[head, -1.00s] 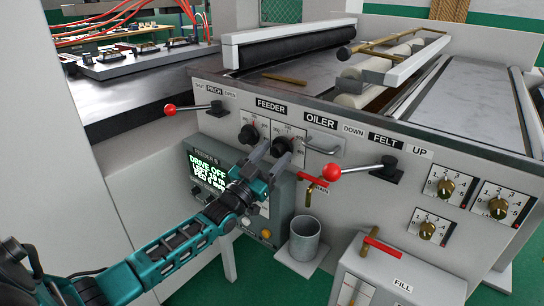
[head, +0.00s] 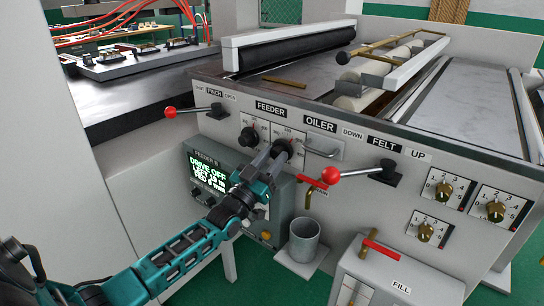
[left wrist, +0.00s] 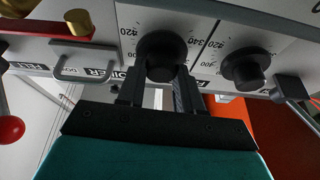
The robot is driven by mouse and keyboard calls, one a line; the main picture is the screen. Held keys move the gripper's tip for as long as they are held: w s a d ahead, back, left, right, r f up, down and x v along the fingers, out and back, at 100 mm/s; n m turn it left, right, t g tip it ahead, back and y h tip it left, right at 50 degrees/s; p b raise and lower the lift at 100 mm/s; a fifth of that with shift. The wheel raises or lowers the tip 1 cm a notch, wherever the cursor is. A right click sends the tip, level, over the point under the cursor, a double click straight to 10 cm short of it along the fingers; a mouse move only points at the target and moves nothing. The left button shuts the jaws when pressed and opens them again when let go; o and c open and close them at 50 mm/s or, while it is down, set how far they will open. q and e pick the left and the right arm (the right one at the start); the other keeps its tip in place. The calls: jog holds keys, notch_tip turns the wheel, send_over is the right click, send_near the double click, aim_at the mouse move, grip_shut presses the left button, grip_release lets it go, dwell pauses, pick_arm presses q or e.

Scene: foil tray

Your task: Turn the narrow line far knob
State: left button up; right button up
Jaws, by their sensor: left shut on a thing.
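Two black knobs sit on dial plates on the machine's front panel, under the FEEDER label (head: 271,106). The left black knob (head: 249,137) is free; it also shows at the right in the left wrist view (left wrist: 245,68). My left gripper (head: 279,152) is shut on the right black knob (head: 284,145). In the left wrist view this knob (left wrist: 163,48) sits between the two fingertips, in front of a printed scale. The fingers hide part of it. I cannot read which knob is named narrow line far. My right gripper is not in view.
A red-balled lever (head: 331,175) juts out just right of my gripper, and another (head: 170,111) is at the left. A metal handle (head: 324,149) is beside the held knob. A grey cup (head: 304,239) stands below. Brass knobs (head: 444,190) are at the right.

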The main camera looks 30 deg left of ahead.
pick_arm(q)
jog(key=n+y+p, duration=0.1)
jog(key=n+y, duration=0.1)
jog(key=n, duration=0.1)
jog(key=shift+r+n, duration=0.1)
jog(key=shift+n, duration=0.2)
jog(key=shift+d+n+g+y+p, duration=0.1)
jog(key=shift+n+g+y+p, duration=0.1)
jog(key=shift+n+y+p, duration=0.7)
jog(key=shift+n+g+y+p, duration=0.2)
jog(key=shift+n+p, duration=0.2)
jog(key=shift+n, duration=1)
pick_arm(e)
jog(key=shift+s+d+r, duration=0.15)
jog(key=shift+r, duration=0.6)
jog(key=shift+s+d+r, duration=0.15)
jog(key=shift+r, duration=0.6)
pick_arm(q)
jog(key=o, duration=1)
jog(key=v, duration=1.3)
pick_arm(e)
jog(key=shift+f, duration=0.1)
